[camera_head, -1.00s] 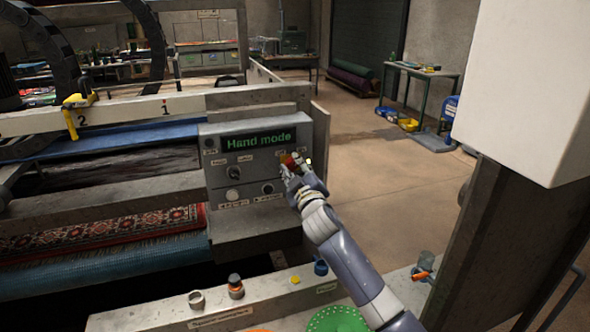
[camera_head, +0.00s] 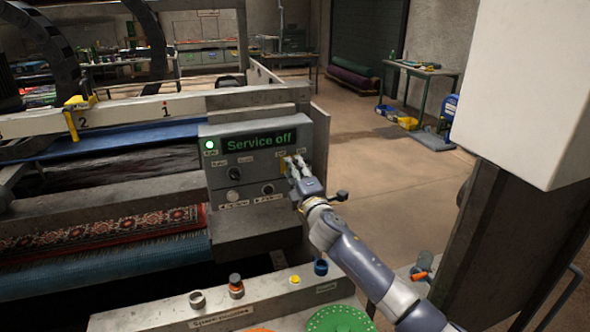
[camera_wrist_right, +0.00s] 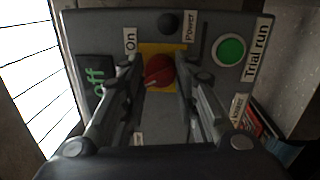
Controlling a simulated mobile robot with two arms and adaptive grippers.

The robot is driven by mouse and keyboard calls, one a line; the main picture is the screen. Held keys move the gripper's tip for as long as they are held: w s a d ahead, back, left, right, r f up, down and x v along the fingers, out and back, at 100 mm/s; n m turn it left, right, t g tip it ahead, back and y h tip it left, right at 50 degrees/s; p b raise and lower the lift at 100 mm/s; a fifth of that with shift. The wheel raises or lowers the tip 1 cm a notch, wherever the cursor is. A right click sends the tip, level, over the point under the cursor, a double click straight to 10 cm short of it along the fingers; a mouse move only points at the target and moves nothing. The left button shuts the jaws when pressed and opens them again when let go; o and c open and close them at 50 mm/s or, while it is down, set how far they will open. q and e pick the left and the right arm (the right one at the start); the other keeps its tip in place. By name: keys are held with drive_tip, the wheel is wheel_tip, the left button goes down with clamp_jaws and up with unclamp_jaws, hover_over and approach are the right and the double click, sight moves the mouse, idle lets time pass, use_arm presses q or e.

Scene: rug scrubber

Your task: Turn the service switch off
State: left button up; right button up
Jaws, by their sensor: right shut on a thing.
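The service switch is a red rotary knob (camera_wrist_right: 158,71) on a yellow plate (camera_wrist_right: 163,50) in the right wrist view, with an "On" label beside it. My right gripper (camera_head: 297,164) is at the right side of the grey control panel (camera_head: 248,222) in the head view and mostly hides the switch there. Its fingers stand on both sides of the red knob and are shut on it. The panel display (camera_head: 259,142) reads "Service off". A green lamp (camera_head: 210,144) at the panel's upper left is lit. My left gripper is not in view.
A green "Trial run" button (camera_wrist_right: 230,50) and a dark round "Power" part (camera_wrist_right: 168,24) lie close to the fingers. More knobs sit left on the panel. A ledge with a yellow button (camera_head: 295,280) runs in front.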

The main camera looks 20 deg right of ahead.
drive_tip(key=shift+f+n, duration=0.2)
drive_tip(key=shift+n, duration=0.7)
drive_tip(key=o, duration=1)
drive_tip(key=shift+o, duration=0.2)
drive_tip(key=shift+r, duration=0.1)
drive_tip(key=s+f, duration=0.1)
drive_tip(key=s, duration=1.1)
drive_tip(key=shift+d, duration=0.15)
